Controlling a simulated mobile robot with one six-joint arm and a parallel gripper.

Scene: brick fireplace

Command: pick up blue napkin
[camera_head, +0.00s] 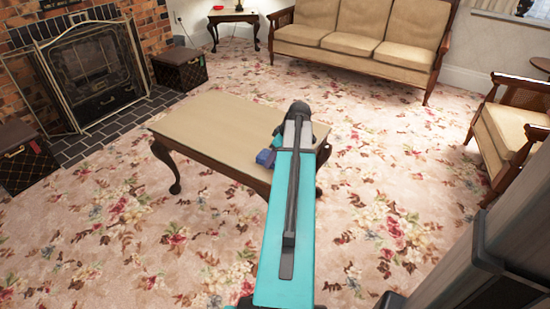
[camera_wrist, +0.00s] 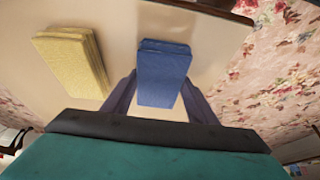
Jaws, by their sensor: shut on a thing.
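The blue napkin (camera_wrist: 163,72) is a thick folded block between the two fingers of my gripper (camera_wrist: 160,92) in the wrist view. My gripper is shut on it, one finger along each side. In the head view the blue napkin (camera_head: 266,157) shows at the near right part of the coffee table, just left of my arm. My arm hides much of that corner and the fingers. I cannot tell whether the napkin touches the table or is a little above it.
A yellow folded napkin (camera_wrist: 74,62) lies on the coffee table (camera_head: 205,118), left of the blue one in the wrist view. A sofa (camera_head: 352,43), an armchair (camera_head: 505,125) and a fireplace screen (camera_head: 92,70) stand around. Flowered carpet is clear in front.

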